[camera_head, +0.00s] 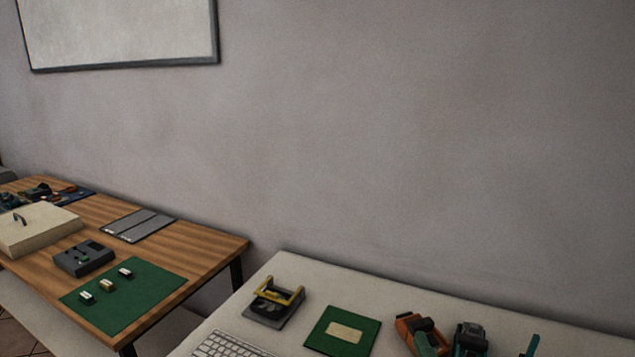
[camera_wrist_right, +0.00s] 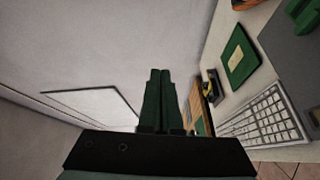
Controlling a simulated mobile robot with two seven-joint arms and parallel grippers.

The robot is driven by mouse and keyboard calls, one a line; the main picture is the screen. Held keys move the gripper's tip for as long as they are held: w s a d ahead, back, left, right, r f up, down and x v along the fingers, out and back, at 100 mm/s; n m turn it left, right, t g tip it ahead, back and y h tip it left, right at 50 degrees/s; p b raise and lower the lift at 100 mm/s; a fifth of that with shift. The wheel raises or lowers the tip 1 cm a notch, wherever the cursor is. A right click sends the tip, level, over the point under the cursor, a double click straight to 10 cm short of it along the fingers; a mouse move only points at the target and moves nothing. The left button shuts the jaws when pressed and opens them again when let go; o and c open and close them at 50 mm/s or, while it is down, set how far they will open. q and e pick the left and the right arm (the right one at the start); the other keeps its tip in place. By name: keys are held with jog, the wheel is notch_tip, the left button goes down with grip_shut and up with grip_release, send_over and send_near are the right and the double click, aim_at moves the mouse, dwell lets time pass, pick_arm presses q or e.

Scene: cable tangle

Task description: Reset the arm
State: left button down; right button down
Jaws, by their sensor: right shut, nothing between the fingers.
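My right gripper (camera_wrist_right: 160,76) shows in the right wrist view, with its two dark green fingers together and nothing between them. It is up in the air, apart from the white table (camera_wrist_right: 222,22) that shows to its right in that view. In the head view I cannot clearly make out the right gripper. My left gripper is not in view.
The white table holds a keyboard (camera_head: 230,346), a fan-like device with a yellow handle (camera_head: 271,303), a green mat with a beige plate (camera_head: 343,331) and orange and teal tools (camera_head: 420,334). A wooden table (camera_head: 203,244) stands left. The wall behind carries a whiteboard (camera_head: 120,30).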

jog(key=s+d+f+m+g, duration=0.1)
jog(key=s+f+m+g, duration=0.1)
jog(key=s+f+m, duration=0.1)
jog(key=s+d+f+m+g+h, duration=0.1)
jog(key=s+d+f+m+g, duration=0.1)
jog(key=f, duration=0.3)
jog(key=s+d+f+m+g+h, duration=0.1)
jog(key=s+d+f+m+g, duration=0.1)
jog(key=s+f+m+g, duration=0.1)
jog(key=shift+s+f+m, duration=0.8)
jog(key=shift+s+f, duration=0.05)
jog(key=shift+f, duration=0.1)
jog(key=s+f+m+g+y, duration=0.1)
jog(key=s+f+m+g, duration=0.5)
jog(key=s, duration=0.8)
jog(key=w+a+f+t+y, duration=0.1)
jog(key=w+a+f+t, duration=0.1)
jog(key=f, duration=0.4)
jog(key=w+a+f+t+y, duration=0.1)
jog(key=w+a+f+t, duration=0.1)
jog(key=f, duration=0.3)
jog(key=shift+a+f+n, duration=0.4)
jog(key=shift+a, duration=0.2)
